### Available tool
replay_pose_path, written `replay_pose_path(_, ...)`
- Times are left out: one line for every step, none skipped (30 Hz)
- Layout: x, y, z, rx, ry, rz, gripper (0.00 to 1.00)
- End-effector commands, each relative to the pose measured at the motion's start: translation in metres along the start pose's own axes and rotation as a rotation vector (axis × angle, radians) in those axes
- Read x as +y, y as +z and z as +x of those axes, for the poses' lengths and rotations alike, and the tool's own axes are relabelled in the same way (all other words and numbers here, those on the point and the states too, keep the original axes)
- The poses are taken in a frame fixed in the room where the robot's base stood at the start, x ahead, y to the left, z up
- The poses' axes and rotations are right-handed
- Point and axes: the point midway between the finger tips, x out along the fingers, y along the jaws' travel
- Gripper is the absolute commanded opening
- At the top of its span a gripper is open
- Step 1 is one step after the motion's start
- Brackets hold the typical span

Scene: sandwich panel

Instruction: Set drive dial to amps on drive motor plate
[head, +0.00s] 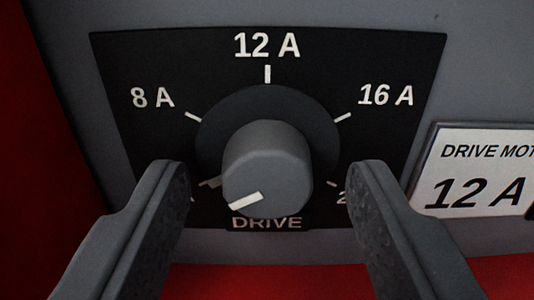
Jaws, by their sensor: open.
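The drive dial (267,160) is a grey round knob on a black scale plate (130,60), with "DRIVE" printed below it. Its white pointer mark slants toward the lower left, near the lowest left tick. The scale reads 8 A at upper left, 12 A at top and 16 A at upper right. The two lower labels are mostly hidden behind my fingers. The drive motor plate (470,195), a white label at the right, reads "DRIVE MOT…" and "12 A"; its right part is cut off. My gripper (268,185) is open, with one finger on each side of the knob, visibly apart from it.
The scale plate sits on a grey panel (300,15). A red surface (40,130) borders it at the left, and red (270,280) also shows below. A dark object shows at the right edge, over the motor plate's corner.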

Motion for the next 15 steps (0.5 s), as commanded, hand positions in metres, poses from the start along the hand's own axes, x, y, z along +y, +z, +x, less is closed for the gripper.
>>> replay_pose_path(0.0004,0.0002,0.0027,0.0,0.0,0.0,0.5)
replay_pose_path(0.0004,0.0003,0.0038,0.0,0.0,0.001,0.5)
replay_pose_path(0.0003,0.0004,0.005,0.0,0.0,0.001,0.5)
replay_pose_path(0.0002,0.0004,0.0055,0.0,-0.001,0.001,0.5)
replay_pose_path(0.0002,0.0005,0.006,0.0,-0.001,0.002,0.5)
replay_pose_path(0.0001,0.0005,0.0063,0.0,-0.001,0.002,0.5)
replay_pose_path(0.0001,0.0005,0.0064,0.0,-0.001,0.002,0.5)
replay_pose_path(0.0,0.0005,0.0064,0.0,-0.001,0.002,0.5)
replay_pose_path(0.0,0.0006,0.0063,0.0,-0.001,0.002,0.5)
replay_pose_path(-0.0001,0.0006,0.0063,0.0,-0.001,0.002,0.5)
replay_pose_path(0.0,0.0006,0.0063,0.0,-0.001,0.002,0.5)
replay_pose_path(-0.0001,0.0006,0.0062,0.0,-0.001,0.002,0.5)
replay_pose_path(0.0,0.0006,0.0062,0.0,-0.001,0.002,0.47)
replay_pose_path(-0.0001,0.0006,0.0062,0.0,-0.001,0.002,0.39)
replay_pose_path(-0.0001,0.0006,0.0062,0.0,-0.001,0.002,0.28)
